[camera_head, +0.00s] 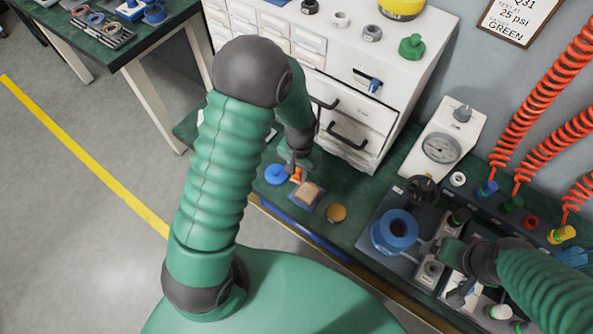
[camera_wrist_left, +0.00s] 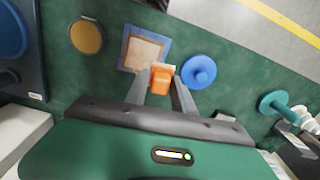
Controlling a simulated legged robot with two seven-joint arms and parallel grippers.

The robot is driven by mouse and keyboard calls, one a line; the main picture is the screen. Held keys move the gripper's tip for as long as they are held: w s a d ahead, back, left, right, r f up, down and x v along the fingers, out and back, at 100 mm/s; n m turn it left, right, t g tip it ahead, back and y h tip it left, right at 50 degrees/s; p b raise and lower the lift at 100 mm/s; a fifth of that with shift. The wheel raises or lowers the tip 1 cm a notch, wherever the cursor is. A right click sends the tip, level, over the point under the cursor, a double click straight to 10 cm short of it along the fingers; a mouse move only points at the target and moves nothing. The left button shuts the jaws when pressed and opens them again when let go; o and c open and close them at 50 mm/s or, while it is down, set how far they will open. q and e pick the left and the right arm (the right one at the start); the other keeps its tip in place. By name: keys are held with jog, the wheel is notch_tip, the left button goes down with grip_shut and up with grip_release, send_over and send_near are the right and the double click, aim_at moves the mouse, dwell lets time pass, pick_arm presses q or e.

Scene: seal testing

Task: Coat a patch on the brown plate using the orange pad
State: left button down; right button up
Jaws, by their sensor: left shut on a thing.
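The brown plate (camera_head: 308,193) lies on a blue-edged base on the green bench; it also shows in the left wrist view (camera_wrist_left: 145,52). My left gripper (camera_head: 292,171) is shut on the orange pad (camera_head: 297,175). In the left wrist view the orange pad (camera_wrist_left: 161,78) sits between the fingertips, over the near right corner of the plate. Whether the pad touches the plate I cannot tell. My right gripper (camera_head: 458,292) is at the lower right, by grey and white fixtures; its fingers are too small and crowded to judge.
A blue round knobbed lid (camera_head: 276,174) is left of the plate, and a yellow-brown round dish (camera_head: 336,213) is right of it. A white drawer cabinet (camera_head: 350,80) stands behind. A blue ring fixture (camera_head: 395,231) and a gauge (camera_head: 441,148) are farther right.

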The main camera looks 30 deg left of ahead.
aim_at(298, 170)
pick_arm(q)
jog(key=shift+w+d+r+p, duration=0.15)
jog(key=shift+r+p, duration=0.2)
jog(key=shift+r, duration=0.2)
jog(key=shift+s+d+r+p, duration=0.15)
jog(key=shift+r+p, duration=0.15)
jog(key=shift+r, duration=0.25)
jog(key=shift+w+r+p, duration=0.1)
jog(key=shift+r+p, duration=0.3)
jog(key=shift+a+r, duration=0.2)
jog(key=shift+r, duration=0.05)
jog(key=shift+a+p, duration=0.2)
jog(key=shift+p, duration=0.15)
jog(key=shift+a, duration=0.15)
pick_arm(e)
jog(key=v, duration=0.3)
jog(key=shift+w+a+r, duration=0.1)
jog(key=shift+r, duration=0.1)
